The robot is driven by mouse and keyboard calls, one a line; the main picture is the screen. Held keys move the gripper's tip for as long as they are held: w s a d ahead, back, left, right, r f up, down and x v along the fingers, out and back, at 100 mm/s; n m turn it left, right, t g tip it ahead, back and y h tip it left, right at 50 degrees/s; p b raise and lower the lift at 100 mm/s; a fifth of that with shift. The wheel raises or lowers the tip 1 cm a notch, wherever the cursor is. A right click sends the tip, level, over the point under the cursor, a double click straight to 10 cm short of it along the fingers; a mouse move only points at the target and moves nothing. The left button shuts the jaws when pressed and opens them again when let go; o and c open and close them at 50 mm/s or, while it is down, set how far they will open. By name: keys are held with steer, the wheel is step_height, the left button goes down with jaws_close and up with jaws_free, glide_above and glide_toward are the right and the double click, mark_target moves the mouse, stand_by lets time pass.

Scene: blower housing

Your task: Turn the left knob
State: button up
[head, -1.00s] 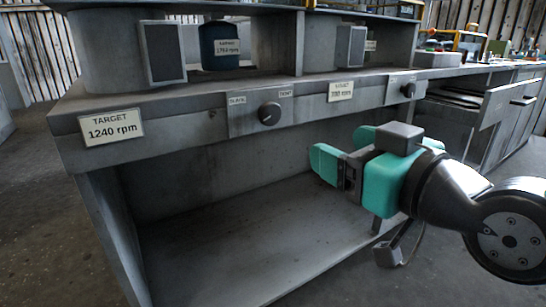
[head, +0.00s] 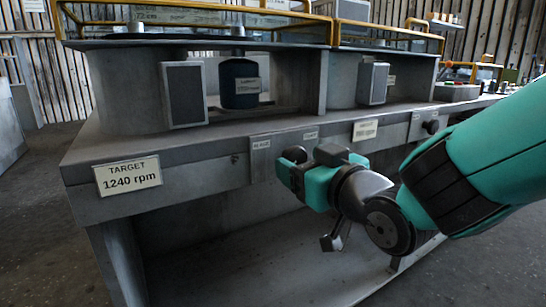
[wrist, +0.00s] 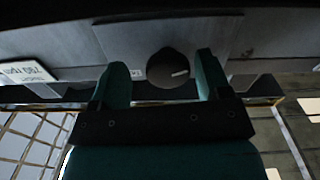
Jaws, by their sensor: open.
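The left knob (head: 295,154) is a dark round knob on the front panel, partly hidden behind my gripper in the head view. In the wrist view the knob (wrist: 168,68) shows between my two teal fingers, with a pale pointer mark on its right side. My gripper (head: 286,172) is open in front of the panel, its fingers pointing at the knob. In the wrist view my gripper (wrist: 162,75) has one finger on each side of the knob, with gaps visible. I cannot tell how far the tips reach along it.
A target card (head: 127,176) reading 1240 rpm is on the panel at left. Another card (head: 365,130) is right of the gripper. The right knob (head: 431,127) is farther along. A grey shelf overhangs above. The open bay below is empty.

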steer(key=shift+w+a, duration=0.3)
steer(key=shift+w, duration=0.1)
steer(key=shift+a, duration=0.15)
steer(key=shift+a, duration=0.1)
steer(key=shift+a, duration=0.1)
steer(key=c, duration=0.9)
steer(key=shift+c, duration=0.2)
steer(key=shift+n, duration=0.4)
